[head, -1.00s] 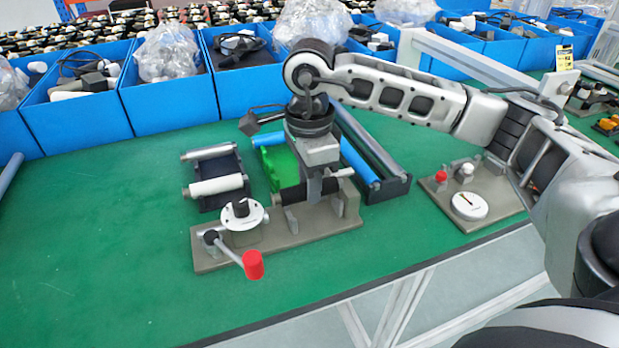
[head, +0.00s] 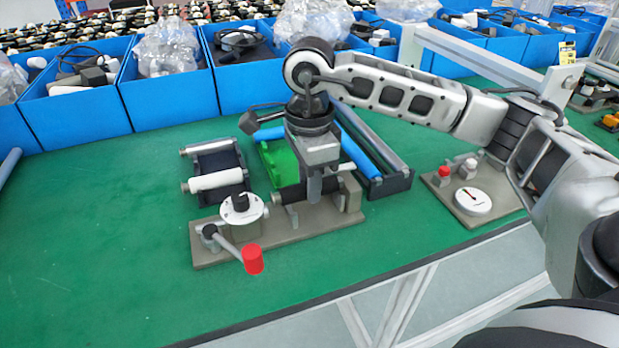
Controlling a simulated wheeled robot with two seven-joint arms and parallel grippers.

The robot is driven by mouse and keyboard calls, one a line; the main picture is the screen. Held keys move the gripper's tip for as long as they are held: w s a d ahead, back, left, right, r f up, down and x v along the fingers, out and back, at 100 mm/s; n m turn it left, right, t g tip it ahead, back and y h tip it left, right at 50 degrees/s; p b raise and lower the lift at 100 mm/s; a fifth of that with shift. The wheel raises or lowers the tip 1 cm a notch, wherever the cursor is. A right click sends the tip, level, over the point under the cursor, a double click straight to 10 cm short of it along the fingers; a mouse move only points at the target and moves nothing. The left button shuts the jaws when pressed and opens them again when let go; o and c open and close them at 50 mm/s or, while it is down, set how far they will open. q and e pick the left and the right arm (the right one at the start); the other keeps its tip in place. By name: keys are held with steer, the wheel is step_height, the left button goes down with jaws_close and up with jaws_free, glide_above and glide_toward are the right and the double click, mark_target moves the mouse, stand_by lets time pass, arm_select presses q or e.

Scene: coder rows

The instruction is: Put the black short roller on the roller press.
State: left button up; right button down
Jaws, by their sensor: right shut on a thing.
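The roller press (head: 215,254) stands near the front of the green table, with a flat beige base, a white dial knob (head: 240,207) and a crank with a red handle (head: 252,259) at its left. My right gripper (head: 315,196) points down over the press's right half and is shut on the black short roller (head: 291,195). The roller lies crosswise at the press's uprights; its middle is hidden by the fingers. I cannot tell whether it touches its supports. My left gripper is not in view.
Behind the press are a rack with a white roller (head: 216,181), a green holder (head: 277,160) and a dark rack with a blue roller (head: 358,156). A gauge block (head: 474,203) stands at the right. Blue bins (head: 170,103) line the back.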

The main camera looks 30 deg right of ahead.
steer(key=shift+f, duration=0.25)
steer(key=shift+f, duration=0.1)
steer(key=shift+f+b, duration=0.3)
steer(key=shift+b, duration=0.2)
stand_by(0.4)
steer(key=shift+f+b, duration=0.4)
steer(key=shift+b, duration=0.1)
